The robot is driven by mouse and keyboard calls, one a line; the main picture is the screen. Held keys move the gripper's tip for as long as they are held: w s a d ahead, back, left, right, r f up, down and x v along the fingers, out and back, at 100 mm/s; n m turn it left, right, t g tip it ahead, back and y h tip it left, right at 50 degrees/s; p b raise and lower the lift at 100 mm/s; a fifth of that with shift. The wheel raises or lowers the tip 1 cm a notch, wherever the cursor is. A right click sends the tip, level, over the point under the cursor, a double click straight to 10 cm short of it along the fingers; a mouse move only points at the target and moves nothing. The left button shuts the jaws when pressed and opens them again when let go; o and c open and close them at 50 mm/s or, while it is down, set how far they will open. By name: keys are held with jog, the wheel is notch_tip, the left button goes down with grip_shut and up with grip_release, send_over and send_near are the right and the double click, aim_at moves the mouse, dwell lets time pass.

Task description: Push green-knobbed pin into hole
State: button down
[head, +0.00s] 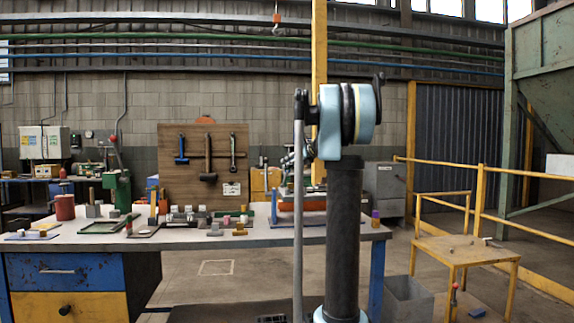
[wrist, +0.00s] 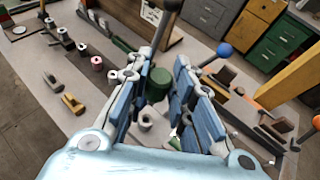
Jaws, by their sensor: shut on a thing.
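In the wrist view, my gripper (wrist: 159,68) has its blue-padded fingers on both sides of a dark green cylindrical knob (wrist: 159,84), the green-knobbed pin. The fingers are shut on it. The pin's shaft is not clearly visible. A small grey ring-shaped part (wrist: 147,121) shows below the knob, between the fingers; I cannot tell whether it belongs to the pin or what it rests on. No hole for the pin can be made out. In the head view, my arm hides most of my gripper, and the pin cannot be made out.
The workbench (head: 260,237) carries many small parts, a red spool (head: 65,207) and a green tray (head: 100,227). In the wrist view, a blue ball knob (wrist: 224,50) stands close to the right finger.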

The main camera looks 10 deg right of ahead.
jog(key=shift+w+r, duration=0.2)
jog(key=shift+w+f, duration=0.1)
jog(key=shift+f, duration=2.45)
jog(key=shift+f, duration=2.15)
jog(key=c, duration=1.3)
grip_release()
jog(key=shift+s+d, duration=0.1)
jog(key=shift+s, duration=0.1)
jog(key=v, duration=1.1)
jog(key=shift+s+d+r, duration=0.1)
jog(key=shift+s+d, duration=0.05)
jog(key=shift+s, duration=0.1)
